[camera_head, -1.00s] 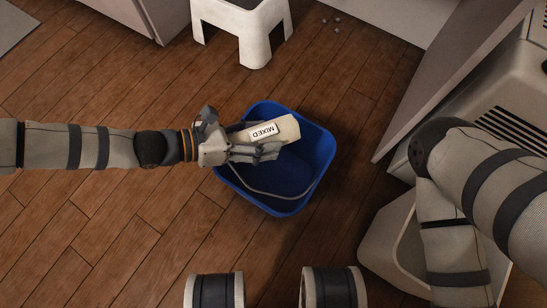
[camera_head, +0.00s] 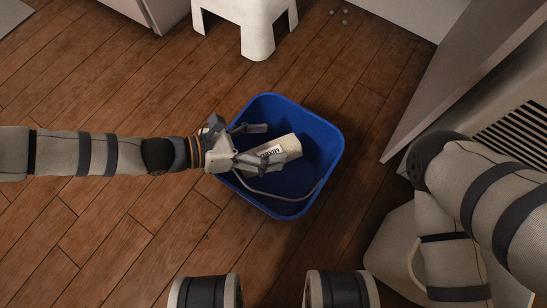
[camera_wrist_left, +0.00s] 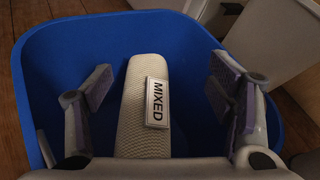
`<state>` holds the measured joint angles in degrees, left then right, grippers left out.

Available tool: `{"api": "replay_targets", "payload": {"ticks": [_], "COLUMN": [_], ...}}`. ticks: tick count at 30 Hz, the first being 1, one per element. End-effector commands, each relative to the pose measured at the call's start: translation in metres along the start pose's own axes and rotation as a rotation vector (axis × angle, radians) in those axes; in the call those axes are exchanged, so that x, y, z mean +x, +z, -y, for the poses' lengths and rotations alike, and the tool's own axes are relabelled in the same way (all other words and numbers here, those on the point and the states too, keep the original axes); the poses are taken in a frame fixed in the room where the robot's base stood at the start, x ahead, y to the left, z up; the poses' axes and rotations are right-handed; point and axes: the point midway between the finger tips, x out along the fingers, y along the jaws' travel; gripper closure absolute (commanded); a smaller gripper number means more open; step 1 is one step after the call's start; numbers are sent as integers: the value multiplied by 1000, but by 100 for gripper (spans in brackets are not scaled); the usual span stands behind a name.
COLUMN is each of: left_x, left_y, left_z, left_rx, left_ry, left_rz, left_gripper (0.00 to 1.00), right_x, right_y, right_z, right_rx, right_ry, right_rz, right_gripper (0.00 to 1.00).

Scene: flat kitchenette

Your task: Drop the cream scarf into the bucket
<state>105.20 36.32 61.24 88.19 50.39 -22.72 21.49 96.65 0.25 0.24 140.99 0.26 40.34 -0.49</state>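The cream scarf (camera_head: 286,147) is a rolled, knitted bundle with a white "MIXED" label. It lies inside the outline of the blue bucket (camera_head: 328,160); whether it touches the bucket's floor I cannot tell. My left gripper (camera_head: 263,147) is over the bucket's left side with its fingers spread. In the left wrist view the scarf (camera_wrist_left: 146,110) lies between the open fingers, with a gap on both sides, and the blue bucket (camera_wrist_left: 50,75) surrounds it. In the head view one finger covers part of the label. My right arm shows at the right, but its gripper is out of view.
A white stool (camera_head: 257,35) stands beyond the bucket. A pale bin (camera_head: 397,245) is at the lower right, near a vented appliance (camera_head: 515,125). The wooden floor left of the bucket is clear.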

Motion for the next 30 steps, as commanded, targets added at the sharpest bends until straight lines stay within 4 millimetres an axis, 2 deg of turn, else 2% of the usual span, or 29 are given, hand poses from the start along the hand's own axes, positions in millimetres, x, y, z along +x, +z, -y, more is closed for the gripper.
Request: {"api": "replay_targets", "payload": {"ticks": [8, 11, 21, 25, 30], "left_x": [0, -8, -94, -114, -121], "left_y": [-1, -1, 1, 0, 0], "left_z": [0, -1, -1, 0, 0], "left_rx": [-1, -1, 0, 1, -1], "left_ry": [0, 2, 4, 1, -1], "left_rz": [-1, -2, 0, -1, 0], "left_gripper": [19, 19, 19, 19, 19], "right_x": [0, 0, 0, 0, 0], "right_y": [0, 0, 0, 0, 0], "right_z": [0, 0, 0, 0, 0], "right_rx": [0, 0, 0, 0, 0], "right_ry": [0, 0, 0, 0, 0], "right_rz": [-1, -1, -1, -1, -1], "right_gripper": [0, 0, 0, 0, 0]}}
